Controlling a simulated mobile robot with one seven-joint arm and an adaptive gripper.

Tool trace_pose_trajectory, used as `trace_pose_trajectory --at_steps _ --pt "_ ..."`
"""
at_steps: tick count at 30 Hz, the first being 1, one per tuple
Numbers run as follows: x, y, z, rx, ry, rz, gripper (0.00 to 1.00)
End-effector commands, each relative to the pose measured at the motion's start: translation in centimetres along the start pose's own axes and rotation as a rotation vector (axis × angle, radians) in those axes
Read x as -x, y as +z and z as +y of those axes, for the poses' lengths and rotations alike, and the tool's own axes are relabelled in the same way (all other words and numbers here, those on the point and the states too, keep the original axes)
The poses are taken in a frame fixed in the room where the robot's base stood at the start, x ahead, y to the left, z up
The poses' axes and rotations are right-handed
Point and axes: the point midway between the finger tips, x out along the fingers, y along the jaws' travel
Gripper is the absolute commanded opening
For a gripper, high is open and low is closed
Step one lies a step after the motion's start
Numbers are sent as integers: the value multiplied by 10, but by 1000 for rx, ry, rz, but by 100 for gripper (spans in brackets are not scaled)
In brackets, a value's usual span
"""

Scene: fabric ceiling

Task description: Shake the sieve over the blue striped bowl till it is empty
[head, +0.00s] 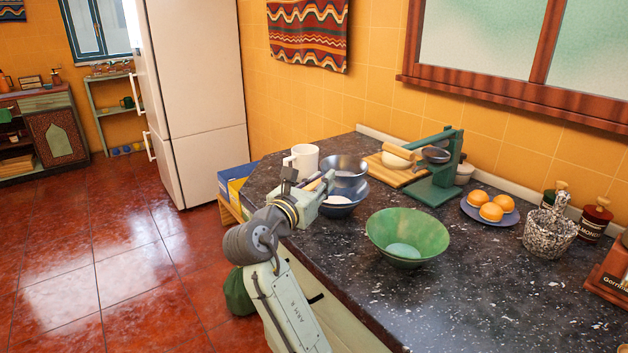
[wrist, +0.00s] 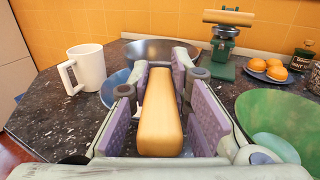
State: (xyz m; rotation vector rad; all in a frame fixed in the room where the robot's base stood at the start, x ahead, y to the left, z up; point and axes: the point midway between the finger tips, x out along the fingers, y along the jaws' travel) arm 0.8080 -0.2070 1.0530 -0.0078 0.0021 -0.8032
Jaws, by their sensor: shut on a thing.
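My gripper (head: 318,186) is shut on a pale wooden handle (wrist: 160,118), which lies lengthwise between the purple finger pads in the wrist view. Beyond the fingertips is a grey metal round vessel (wrist: 162,50), apparently the sieve's bowl; it also shows in the head view (head: 346,163). Its inside is too small to read. The blue bowl (head: 343,210) stands on the counter just below and in front of it, with something white inside. Part of its rim shows at the left of the fingers in the wrist view (wrist: 111,90). I cannot make out stripes.
A white mug (wrist: 88,70) stands left of the bowls. A green bowl (head: 408,228) stands to the right on the dark counter (head: 480,290). The counter's front right is clear.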

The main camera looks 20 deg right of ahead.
Motion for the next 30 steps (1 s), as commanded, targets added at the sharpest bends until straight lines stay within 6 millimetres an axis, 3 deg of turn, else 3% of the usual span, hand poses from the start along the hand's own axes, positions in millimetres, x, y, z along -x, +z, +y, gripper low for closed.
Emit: trace_pose_trajectory --at_steps 5,21,30 --pt "0 3 0 0 0 -2 0" --pt "0 49 0 0 0 -2 0" --pt "0 51 0 0 0 -1 0"
